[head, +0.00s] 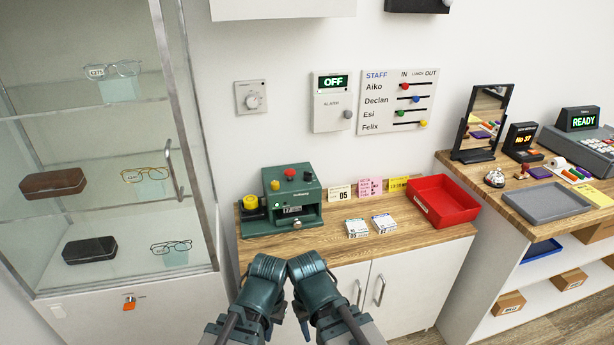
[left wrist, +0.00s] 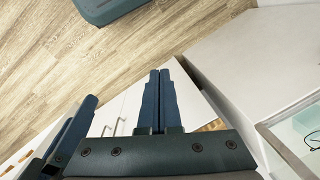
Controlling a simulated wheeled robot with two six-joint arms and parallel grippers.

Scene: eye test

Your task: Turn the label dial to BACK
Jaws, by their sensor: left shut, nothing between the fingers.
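Which of these is the label dial I cannot tell, and no BACK marking is legible. My left gripper (head: 265,268) is in front of the counter, below and apart from the machine. Its fingers (left wrist: 159,98) are shut and empty in the left wrist view. My right gripper (head: 308,270) is close beside it on the right; its fingertips do not show clearly.
A glass cabinet (head: 160,60) stands close on the left. A round dial (head: 252,98) is on the wall, beside an alarm box (head: 332,110) reading OFF.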

